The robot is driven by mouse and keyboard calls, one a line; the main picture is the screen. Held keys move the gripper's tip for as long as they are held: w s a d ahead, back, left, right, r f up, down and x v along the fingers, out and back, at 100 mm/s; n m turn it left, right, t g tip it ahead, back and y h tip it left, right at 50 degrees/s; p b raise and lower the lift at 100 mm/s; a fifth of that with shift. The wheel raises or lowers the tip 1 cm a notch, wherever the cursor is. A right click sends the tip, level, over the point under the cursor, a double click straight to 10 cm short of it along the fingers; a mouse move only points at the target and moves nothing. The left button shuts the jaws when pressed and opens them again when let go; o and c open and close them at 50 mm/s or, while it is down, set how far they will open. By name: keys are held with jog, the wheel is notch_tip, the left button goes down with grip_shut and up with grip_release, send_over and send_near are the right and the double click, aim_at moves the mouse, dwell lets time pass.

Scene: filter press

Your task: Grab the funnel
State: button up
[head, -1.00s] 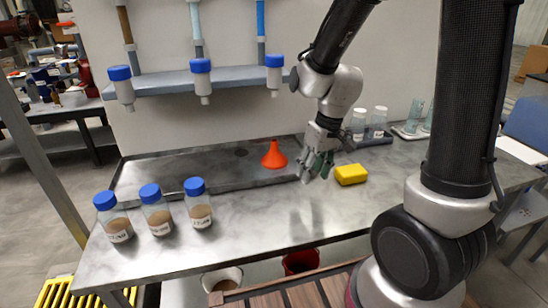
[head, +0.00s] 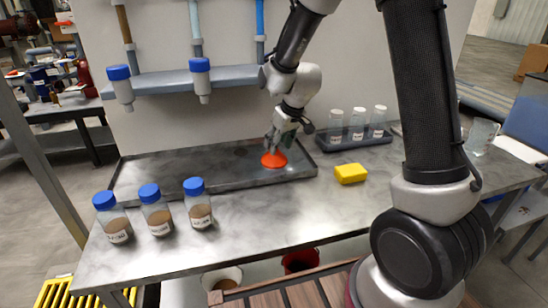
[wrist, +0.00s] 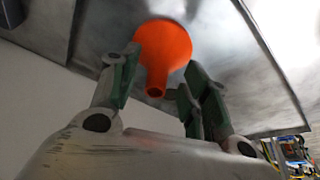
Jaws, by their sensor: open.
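The orange funnel (head: 274,160) stands wide end down in the shallow metal tray (head: 150,189) on the table, its spout pointing up. In the wrist view the funnel (wrist: 160,52) shows between and beyond the fingers, with the spout near the gap between them. My gripper (head: 280,139) is just above the funnel in the head view and covers its top. In the wrist view my gripper (wrist: 152,95) is open, with one finger on each side of the spout. I cannot tell whether a finger touches it.
Several blue-capped bottles (head: 157,212) stand at the front left. A yellow sponge (head: 350,173) lies right of the tray. A dark rack (head: 352,139) with clear vials is at the back right. A shelf (head: 165,84) with inverted bottles hangs behind. The front middle of the table is clear.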

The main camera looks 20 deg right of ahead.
jog(key=shift+w+a, duration=0.35)
jog(key=shift+w, duration=0.5)
jog(key=shift+w+a+f, duration=0.15)
jog(key=shift+w+f, duration=0.25)
jog(key=shift+f, duration=0.15)
grip_shut()
jog(key=shift+r, duration=0.15)
